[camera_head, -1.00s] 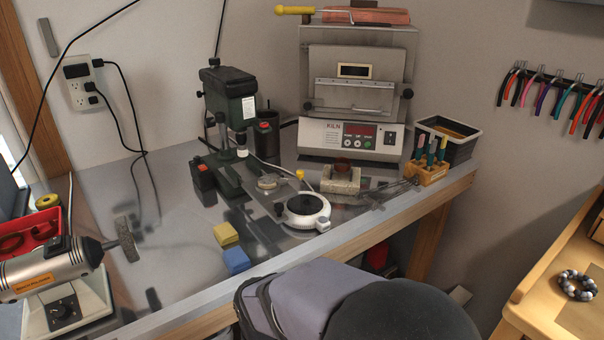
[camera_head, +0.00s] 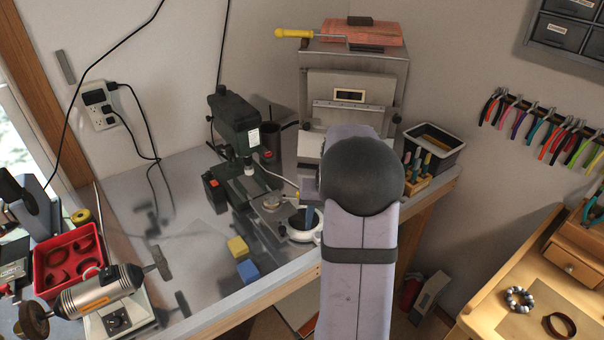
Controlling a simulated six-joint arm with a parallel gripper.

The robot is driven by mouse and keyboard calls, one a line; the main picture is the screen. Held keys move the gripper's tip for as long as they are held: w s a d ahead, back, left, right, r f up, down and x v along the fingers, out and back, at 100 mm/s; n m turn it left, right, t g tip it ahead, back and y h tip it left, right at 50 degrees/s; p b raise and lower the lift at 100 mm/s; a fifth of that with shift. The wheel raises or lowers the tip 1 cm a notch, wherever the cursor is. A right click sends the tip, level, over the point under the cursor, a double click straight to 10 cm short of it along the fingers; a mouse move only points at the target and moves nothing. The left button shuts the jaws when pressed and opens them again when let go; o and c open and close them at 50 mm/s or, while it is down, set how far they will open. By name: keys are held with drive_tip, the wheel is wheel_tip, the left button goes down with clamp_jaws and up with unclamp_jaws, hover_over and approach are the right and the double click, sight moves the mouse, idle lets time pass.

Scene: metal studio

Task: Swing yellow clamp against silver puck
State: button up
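The silver puck (camera_head: 272,203) is a small round disc on the drill press base plate, left of the white round device. A small yellow piece, which looks like the yellow clamp (camera_head: 297,196), shows just right of the puck, close to my arm's end; its full shape is too small to tell. My arm reaches over the bench from the front, and its dark rounded joint covers the area right of the clamp. My gripper (camera_head: 309,208) is mostly hidden behind the arm, with only a narrow part showing beside the clamp. Whether its fingers are open or touch the clamp cannot be told.
The green drill press (camera_head: 236,125) stands behind the puck. The white round device (camera_head: 302,228) sits under my arm's end. Yellow (camera_head: 237,246) and blue blocks (camera_head: 248,271) lie near the front edge. The kiln (camera_head: 355,85) stands behind my arm. The bench's left middle is clear.

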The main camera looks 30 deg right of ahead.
sight(291, 197)
drive_tip(key=w+d+r+n+t, duration=0.2)
drive_tip(key=w+r+n, duration=0.5)
drive_tip(key=w+r, duration=0.1)
drive_tip(key=shift+r, duration=0.6)
drive_tip(key=shift+w+f, duration=0.1)
drive_tip(key=shift+p+x, duration=1.2)
drive_tip(key=shift+x, duration=2.4)
drive_tip(key=shift+w+a, duration=0.1)
clamp_jaws()
